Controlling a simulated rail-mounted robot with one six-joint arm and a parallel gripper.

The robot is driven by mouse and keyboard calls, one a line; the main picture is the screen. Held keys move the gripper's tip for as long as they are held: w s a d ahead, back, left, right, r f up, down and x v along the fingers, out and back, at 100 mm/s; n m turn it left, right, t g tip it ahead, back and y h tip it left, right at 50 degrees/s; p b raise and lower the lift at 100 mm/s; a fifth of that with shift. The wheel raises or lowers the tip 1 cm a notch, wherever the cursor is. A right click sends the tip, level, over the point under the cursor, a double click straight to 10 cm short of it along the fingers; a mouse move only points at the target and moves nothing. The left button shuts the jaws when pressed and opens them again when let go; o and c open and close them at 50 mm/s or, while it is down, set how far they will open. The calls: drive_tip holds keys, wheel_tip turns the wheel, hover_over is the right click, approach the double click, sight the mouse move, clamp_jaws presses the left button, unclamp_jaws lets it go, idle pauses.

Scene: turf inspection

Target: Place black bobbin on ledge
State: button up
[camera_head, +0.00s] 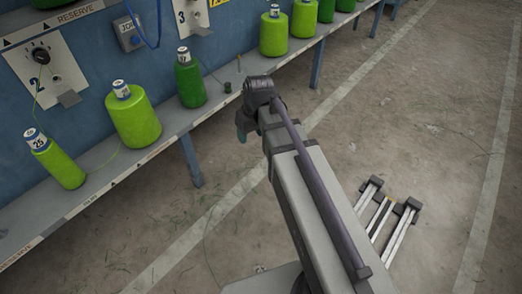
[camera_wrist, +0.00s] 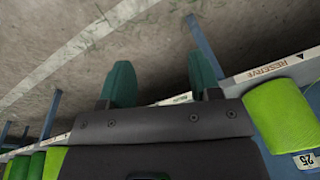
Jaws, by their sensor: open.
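The ledge (camera_head: 100,185) is a long grey shelf along the blue wall, crossing the head view diagonally; its labelled edge (camera_wrist: 270,68) shows at the right of the wrist view. In the head view my gripper (camera_head: 243,126) hangs beside the ledge's front edge, partly hidden by my arm. I cannot make out a clearly black bobbin. A small dark piece (camera_head: 228,87) sits on the ledge near a thin peg; I cannot tell what it is.
Bright green bobbins (camera_head: 134,118) and a dark green one (camera_head: 190,82) stand on the ledge; the leftmost (camera_head: 58,162) leans. A bright green bobbin (camera_wrist: 281,115) is close at right in the wrist view. Ledge legs (camera_head: 191,160) stand below. The floor (camera_head: 400,110) is mostly clear.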

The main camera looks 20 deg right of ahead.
drive_tip(key=s+m+h, duration=0.1)
drive_tip(key=s+m, duration=0.1)
drive_tip(key=s, duration=0.8)
drive_tip(key=shift+d+m+g, duration=0.15)
drive_tip(key=shift+m+g, duration=0.25)
drive_tip(key=shift+s, duration=0.2)
drive_tip(key=shift+o, duration=0.4)
drive_tip(key=shift+w+f, duration=0.1)
drive_tip(key=shift+w, duration=0.05)
